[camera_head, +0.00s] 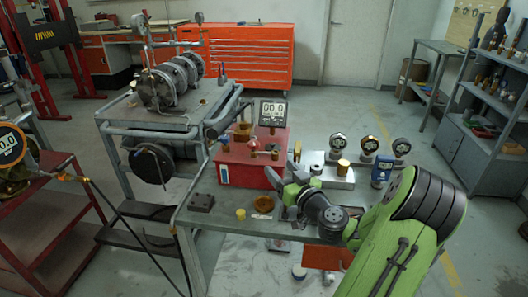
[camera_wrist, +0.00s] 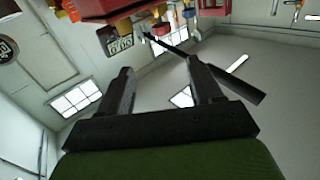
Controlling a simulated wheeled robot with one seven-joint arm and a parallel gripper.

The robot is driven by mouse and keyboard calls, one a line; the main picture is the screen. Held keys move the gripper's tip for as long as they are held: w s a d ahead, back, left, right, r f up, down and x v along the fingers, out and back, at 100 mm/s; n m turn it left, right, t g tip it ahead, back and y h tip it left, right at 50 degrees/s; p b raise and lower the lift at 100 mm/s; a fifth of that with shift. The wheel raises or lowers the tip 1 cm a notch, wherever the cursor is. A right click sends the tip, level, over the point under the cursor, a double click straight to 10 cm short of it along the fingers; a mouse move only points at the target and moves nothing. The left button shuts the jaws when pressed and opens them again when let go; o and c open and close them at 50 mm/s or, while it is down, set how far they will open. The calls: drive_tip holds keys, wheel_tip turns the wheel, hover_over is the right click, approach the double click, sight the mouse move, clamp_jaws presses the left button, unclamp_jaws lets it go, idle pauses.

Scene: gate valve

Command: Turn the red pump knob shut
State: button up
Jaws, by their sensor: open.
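A red pump box (camera_head: 243,168) stands on the grey bench, with brass and metal fittings and a digital display (camera_head: 272,113) above it. Small reddish knob-like parts (camera_head: 254,144) show on its top, but they are too small to tell which is the red knob. My gripper (camera_head: 294,178) is just right of the box in the head view, apart from those parts. In the wrist view my gripper (camera_wrist: 160,66) is open, with nothing between its fingers. The red box's edge (camera_wrist: 95,9) shows at the top of that view, beyond the fingertips.
A dark block (camera_head: 201,202), a yellow cap (camera_head: 240,214) and a brown round dish (camera_head: 263,205) lie on the bench front. Several gauges (camera_head: 369,146) stand to the right. A pipe assembly on a metal cart (camera_head: 150,122) stands at the left.

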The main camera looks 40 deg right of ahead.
sight(256, 146)
drive_tip(key=shift+n, duration=0.4)
drive_tip(key=p+x, duration=0.1)
drive_tip(key=x, duration=0.6)
drive_tip(key=p+x, duration=0.2)
drive_tip(key=x, duration=0.6)
drive_tip(key=shift+w+a+f, duration=0.1)
drive_tip(key=shift+w+a, duration=0.05)
drive_tip(key=shift+a, duration=0.05)
drive_tip(key=shift+c, duration=0.3)
drive_tip(key=c, duration=1)
drive_tip(key=shift+a, duration=0.1)
